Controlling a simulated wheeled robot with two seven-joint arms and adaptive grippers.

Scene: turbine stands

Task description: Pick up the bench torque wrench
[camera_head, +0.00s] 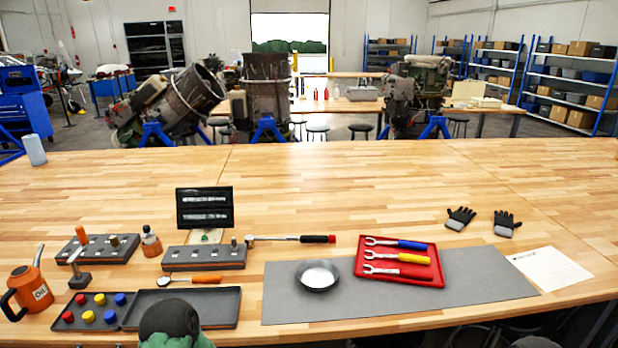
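The bench torque wrench (290,239) appears to be the long tool with a silver shaft and a black and red handle. It lies roughly crosswise on the wooden workbench (330,190), left of centre. Its head end is at the left, beside the right end of a grey socket block (185,258). Its handle end points right, just behind the grey mat (470,290). Neither of my grippers can be made out in this view. A dark rounded shape with green under it shows at the bottom edge, left of centre; I cannot tell what part it is.
A metal bowl (318,277) and a red tray (438,265) with several wrenches sit on the mat. An orange-handled tool (190,280) and an open case (190,306) lie in front of the block. A black display stand (204,189) rises behind. The bench's rear half is mostly clear.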

